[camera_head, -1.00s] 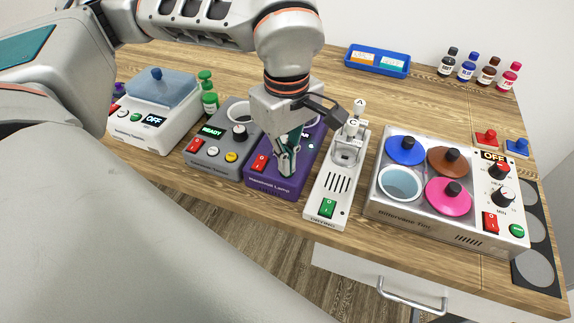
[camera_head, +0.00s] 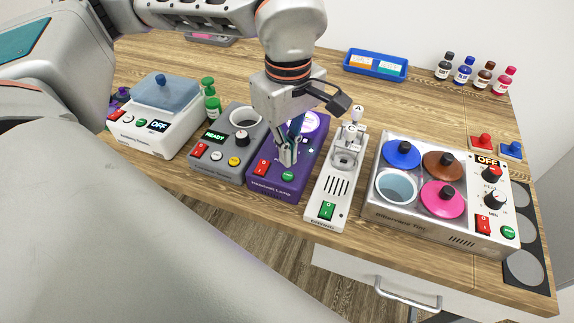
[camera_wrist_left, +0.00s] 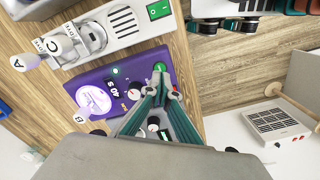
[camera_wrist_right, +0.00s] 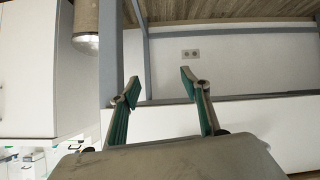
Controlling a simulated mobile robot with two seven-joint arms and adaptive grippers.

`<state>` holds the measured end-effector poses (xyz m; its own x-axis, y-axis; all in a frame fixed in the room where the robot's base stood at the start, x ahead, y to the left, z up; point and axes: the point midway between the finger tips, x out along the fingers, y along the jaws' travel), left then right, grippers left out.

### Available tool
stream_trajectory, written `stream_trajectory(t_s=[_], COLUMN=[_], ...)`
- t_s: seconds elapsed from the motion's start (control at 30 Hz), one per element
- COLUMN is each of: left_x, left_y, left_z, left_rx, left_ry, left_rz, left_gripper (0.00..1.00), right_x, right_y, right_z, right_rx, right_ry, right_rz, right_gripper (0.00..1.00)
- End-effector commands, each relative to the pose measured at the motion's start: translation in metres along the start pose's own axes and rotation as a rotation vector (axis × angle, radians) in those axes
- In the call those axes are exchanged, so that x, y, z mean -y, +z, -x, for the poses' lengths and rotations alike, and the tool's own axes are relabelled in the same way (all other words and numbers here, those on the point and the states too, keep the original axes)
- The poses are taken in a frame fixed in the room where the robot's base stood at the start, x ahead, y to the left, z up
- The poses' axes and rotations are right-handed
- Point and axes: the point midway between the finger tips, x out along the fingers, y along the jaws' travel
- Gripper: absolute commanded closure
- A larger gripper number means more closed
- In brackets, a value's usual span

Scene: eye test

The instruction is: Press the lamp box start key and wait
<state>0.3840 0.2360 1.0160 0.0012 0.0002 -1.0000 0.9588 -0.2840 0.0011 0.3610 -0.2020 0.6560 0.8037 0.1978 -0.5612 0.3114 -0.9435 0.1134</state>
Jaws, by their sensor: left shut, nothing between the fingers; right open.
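The purple lamp box (camera_head: 262,185) stands among the devices on the bench. Its round green start key (camera_head: 288,176) is uncovered near the front edge, and it also shows in the left wrist view (camera_wrist_left: 159,67). A red switch (camera_head: 262,168) sits left of it. In the left wrist view the round lamp window (camera_wrist_left: 95,102) looks bright violet-white, and the display (camera_wrist_left: 112,88) seems to read 40 S. My left gripper (camera_head: 287,161) is shut and empty, its tips just behind the key and apparently apart from it. My right gripper (camera_wrist_right: 160,86) is open and empty, away from the bench devices.
A grey device (camera_head: 215,165) reading READY stands close on the left. A white slotted device (camera_head: 323,208) stands close on the right. Beyond it is a steel unit with coloured lids (camera_head: 376,215). A blue tray (camera_head: 376,72) and several bottles stand at the back.

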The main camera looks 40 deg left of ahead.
Motion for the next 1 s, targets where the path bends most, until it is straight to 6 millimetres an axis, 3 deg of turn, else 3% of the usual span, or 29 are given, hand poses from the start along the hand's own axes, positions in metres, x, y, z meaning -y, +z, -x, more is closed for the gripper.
stream_trajectory(t_s=[0.5, 1.0], left_x=[0.000, 0.000], left_y=[0.000, 0.000], left_z=[0.038, 0.037], left_rx=[0.000, 0.001], left_ry=[0.000, -0.001], left_rz=[0.001, 0.000], left_gripper=[1.00, 1.00], right_x=[-0.004, -0.004], right_y=[-0.024, -0.021], right_z=[0.013, 0.012], right_rx=[-0.009, -0.005], right_ry=[0.003, 0.002], right_rz=[0.002, 0.002], right_gripper=[0.54, 0.54])
